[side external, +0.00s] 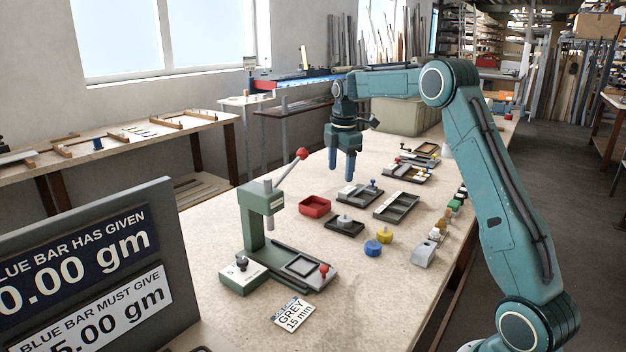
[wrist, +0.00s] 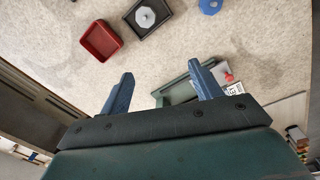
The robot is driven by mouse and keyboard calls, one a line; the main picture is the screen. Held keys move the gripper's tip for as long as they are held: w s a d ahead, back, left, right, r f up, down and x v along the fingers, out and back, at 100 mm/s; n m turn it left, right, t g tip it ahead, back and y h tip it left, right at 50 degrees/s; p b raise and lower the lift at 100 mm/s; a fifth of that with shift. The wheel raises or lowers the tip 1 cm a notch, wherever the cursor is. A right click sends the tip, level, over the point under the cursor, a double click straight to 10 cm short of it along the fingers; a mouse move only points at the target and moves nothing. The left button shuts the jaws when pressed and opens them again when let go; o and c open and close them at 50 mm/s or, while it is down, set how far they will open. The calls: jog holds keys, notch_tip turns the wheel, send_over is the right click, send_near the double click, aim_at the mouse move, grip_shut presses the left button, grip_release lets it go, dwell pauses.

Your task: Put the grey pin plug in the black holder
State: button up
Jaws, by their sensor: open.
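The grey pin plug (side external: 345,219) sits in the black holder (side external: 351,233), a low square tray on the table. In the wrist view the plug (wrist: 145,17) is a pale grey octagon with a small centre knob, inside the rim of the holder (wrist: 158,33). Whether it is fully seated I cannot tell. My gripper (side external: 341,172) hangs above the table, fingers pointing down, behind the holder in the side view. In the wrist view my gripper (wrist: 160,70) has its two blue fingers wide apart, with nothing between them.
A red tray (side external: 314,207) is left of the holder. A yellow plug (side external: 384,237) and a blue plug (side external: 372,248) lie to its right. A green lever press (side external: 254,225) stands in front. Dark compartment trays (side external: 397,207) lie behind. A card reads GREY 15 mm (side external: 295,314).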

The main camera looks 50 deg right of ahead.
jog(key=s+a+r+m+t, duration=0.1)
jog(key=s+a+r+m, duration=0.2)
jog(key=s+a+r, duration=0.4)
jog(key=s+a+r+m+t, duration=0.1)
jog(key=s+a+r+m, duration=0.3)
jog(key=a, duration=0.6)
jog(key=s+a+f+m+t, duration=0.1)
jog(key=s+a+f+m, duration=0.2)
jog(key=s, duration=0.7)
jog(key=s+a+f+m+t, duration=0.1)
jog(key=s+a+f+m, duration=0.2)
jog(key=s+a, duration=0.3)
jog(key=s, duration=0.4)
jog(key=shift+f+t, duration=0.15)
jog(key=shift+t, duration=0.25)
jog(key=shift+w+a, duration=0.1)
